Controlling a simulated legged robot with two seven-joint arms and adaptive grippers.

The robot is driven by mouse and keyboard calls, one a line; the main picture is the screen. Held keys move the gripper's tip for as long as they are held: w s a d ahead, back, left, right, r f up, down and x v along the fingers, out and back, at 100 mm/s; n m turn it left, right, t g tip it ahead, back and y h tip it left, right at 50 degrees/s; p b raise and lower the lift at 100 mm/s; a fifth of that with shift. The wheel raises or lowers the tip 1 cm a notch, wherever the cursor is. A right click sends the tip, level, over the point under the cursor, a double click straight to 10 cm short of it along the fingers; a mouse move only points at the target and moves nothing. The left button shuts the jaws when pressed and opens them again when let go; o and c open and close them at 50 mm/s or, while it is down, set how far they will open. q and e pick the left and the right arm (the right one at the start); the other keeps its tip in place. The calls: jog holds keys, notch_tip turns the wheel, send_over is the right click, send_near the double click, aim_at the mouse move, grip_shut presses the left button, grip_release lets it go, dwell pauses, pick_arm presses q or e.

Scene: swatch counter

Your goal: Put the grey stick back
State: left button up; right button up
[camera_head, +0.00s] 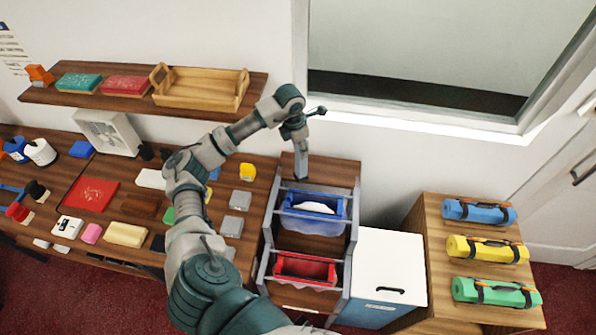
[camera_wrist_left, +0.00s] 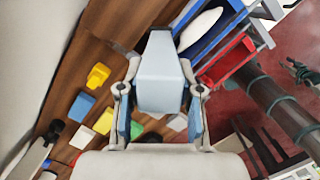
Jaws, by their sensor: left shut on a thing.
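My left gripper (camera_head: 298,142) is shut on a grey stick (camera_head: 301,165), which hangs roughly upright below the fingers. The stick is over the wooden surface behind the blue bin, at the right end of the counter. In the left wrist view the stick (camera_wrist_left: 160,75) fills the middle, between the two fingers. Its far end hides what lies straight beyond it. Two flat grey pieces, an upper one (camera_head: 240,200) and a lower one (camera_head: 232,226), lie on the counter left of the rack.
A rack holds a blue bin (camera_head: 313,208) with a white item inside and a red bin (camera_head: 306,268). My left arm crosses above the counter and hides part of its blocks. A yellow block (camera_head: 247,172) lies near the wall. A wooden tray (camera_head: 200,88) sits on the shelf.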

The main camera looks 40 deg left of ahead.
pick_arm(q)
jog(key=w+a+r+n+y+p, duration=0.1)
jog(key=w+a+r+n, duration=0.4)
jog(key=n, duration=0.4)
notch_tip(320, 180, down, 10)
jog(key=a+n+p, duration=0.1)
jog(key=p, duration=0.1)
jog(key=shift+a+f+n+p, duration=0.2)
jog(key=shift+n+p, duration=0.1)
jog(key=o, duration=1)
jog(key=r, duration=0.4)
jog(key=s+r+b, duration=0.1)
jog(key=r, duration=0.3)
jog(key=d+r+b, duration=0.1)
jog(key=r, duration=0.3)
jog(key=shift+s+d, duration=0.1)
jog(key=shift+s, duration=0.15)
